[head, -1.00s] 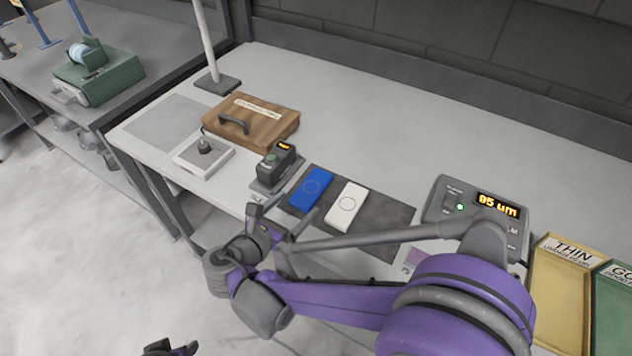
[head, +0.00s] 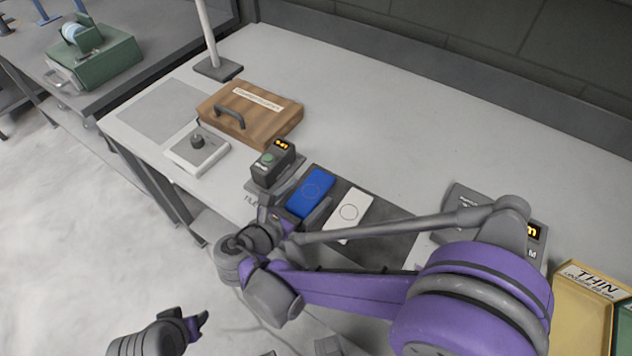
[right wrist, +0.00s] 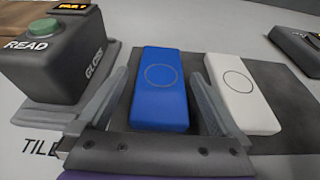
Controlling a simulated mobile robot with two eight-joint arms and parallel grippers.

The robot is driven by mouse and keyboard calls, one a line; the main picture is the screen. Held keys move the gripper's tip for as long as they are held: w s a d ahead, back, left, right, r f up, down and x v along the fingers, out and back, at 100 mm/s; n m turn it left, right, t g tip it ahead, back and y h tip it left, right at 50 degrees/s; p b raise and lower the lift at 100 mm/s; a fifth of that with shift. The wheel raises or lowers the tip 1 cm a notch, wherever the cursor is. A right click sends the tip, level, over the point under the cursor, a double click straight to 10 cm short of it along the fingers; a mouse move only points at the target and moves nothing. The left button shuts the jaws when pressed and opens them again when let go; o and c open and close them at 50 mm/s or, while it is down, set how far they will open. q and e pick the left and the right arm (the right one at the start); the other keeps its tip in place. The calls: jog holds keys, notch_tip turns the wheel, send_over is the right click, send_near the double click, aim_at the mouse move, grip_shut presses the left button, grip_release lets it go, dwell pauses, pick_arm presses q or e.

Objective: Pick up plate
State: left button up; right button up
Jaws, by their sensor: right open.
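Two flat plates, a blue one (head: 312,190) and a white one (head: 349,214), lie side by side on a dark mat (head: 385,240). Each has a thin circle on top. My right gripper (head: 293,213) is at the near end of the blue plate. In the right wrist view its open fingers (right wrist: 159,85) point along both sides of the blue plate (right wrist: 160,88), with the white plate (right wrist: 240,92) just outside the right finger. Whether the fingers touch the plate is unclear. My left gripper (head: 198,326) is low at the bottom left, empty; its jaw opening is unclear.
A gloss reader (head: 273,165) with a green button stands close left of the blue plate. A brown case (head: 252,112) and a white box with a knob (head: 197,150) lie farther left. A display unit (head: 465,200) and yellow THIN tray (head: 580,310) are right.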

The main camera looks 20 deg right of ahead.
jog(key=shift+w+d+f, duration=0.1)
jog(key=shift+w+d, duration=0.05)
jog(key=shift+d, duration=0.15)
jog(key=shift+a, duration=0.15)
jog(key=shift+c, duration=1.4)
jog(key=c, duration=1.2)
jog(key=shift+r, duration=0.2)
